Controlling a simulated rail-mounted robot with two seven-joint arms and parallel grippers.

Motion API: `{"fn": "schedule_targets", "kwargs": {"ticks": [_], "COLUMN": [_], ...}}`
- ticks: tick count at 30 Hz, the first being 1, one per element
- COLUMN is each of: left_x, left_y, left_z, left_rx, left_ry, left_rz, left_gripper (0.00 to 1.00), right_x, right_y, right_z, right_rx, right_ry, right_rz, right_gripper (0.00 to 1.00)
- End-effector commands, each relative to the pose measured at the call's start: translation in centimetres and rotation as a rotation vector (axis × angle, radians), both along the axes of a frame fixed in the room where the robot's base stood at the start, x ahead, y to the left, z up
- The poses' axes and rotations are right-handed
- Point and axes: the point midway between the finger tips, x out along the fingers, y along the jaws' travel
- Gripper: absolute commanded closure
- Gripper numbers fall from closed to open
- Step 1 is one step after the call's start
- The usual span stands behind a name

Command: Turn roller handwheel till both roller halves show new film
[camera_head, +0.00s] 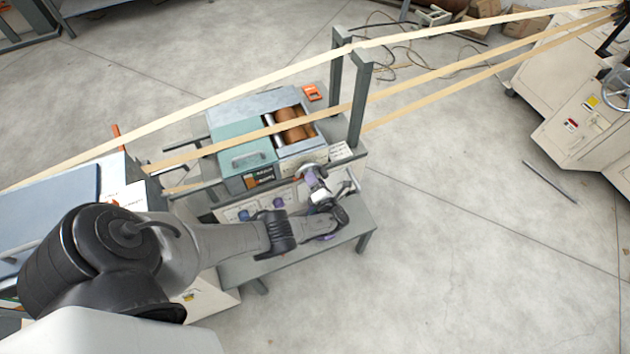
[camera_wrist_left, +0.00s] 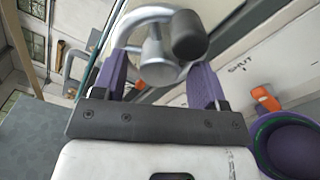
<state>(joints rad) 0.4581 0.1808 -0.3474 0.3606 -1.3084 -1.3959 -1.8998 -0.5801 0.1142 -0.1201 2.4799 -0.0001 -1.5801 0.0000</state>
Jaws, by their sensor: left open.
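The roller handwheel (camera_wrist_left: 151,64), a silver ring with a hub and a dark knob, shows in the left wrist view. My left gripper (camera_wrist_left: 158,78) is open, with its purple fingers on either side of the lower part of the wheel. I cannot tell whether they touch it. In the head view my left gripper (camera_head: 324,184) is at the front of the winder (camera_head: 240,160), and the wheel is hard to tell apart from it there. Brown rollers (camera_head: 291,126) show in the machine's top opening, partly crossed by a pale film strip (camera_head: 330,113). My right gripper is not in view.
A purple round part (camera_wrist_left: 294,146) and an orange lever (camera_wrist_left: 264,98) are near the gripper's right side in the wrist view. A grey post frame (camera_head: 359,100) stands at the machine's right end. Open floor (camera_head: 460,230) lies to the right.

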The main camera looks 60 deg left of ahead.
Motion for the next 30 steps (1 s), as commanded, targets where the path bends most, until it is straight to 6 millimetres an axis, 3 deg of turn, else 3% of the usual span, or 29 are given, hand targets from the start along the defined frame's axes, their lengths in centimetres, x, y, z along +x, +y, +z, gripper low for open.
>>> {"fn": "schedule_targets", "kwargs": {"ticks": [8,21,30], "left_x": [-0.2,-1.6,-2.3], "left_y": [-1.1,-9.3,-12.9], "left_z": [0.1,0.1,0.0], "left_rx": [-0.001,-0.001,-0.001], "left_ry": [0.0,0.0,0.0], "left_rz": [-0.002,-0.002,0.0], "left_gripper": [0.34,0.34,0.34], "right_x": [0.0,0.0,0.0], "right_y": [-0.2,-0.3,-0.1], "right_z": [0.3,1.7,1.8], "right_rx": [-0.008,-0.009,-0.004], "right_ry": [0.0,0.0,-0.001], "right_rz": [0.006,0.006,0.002], "right_gripper": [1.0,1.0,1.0]}}
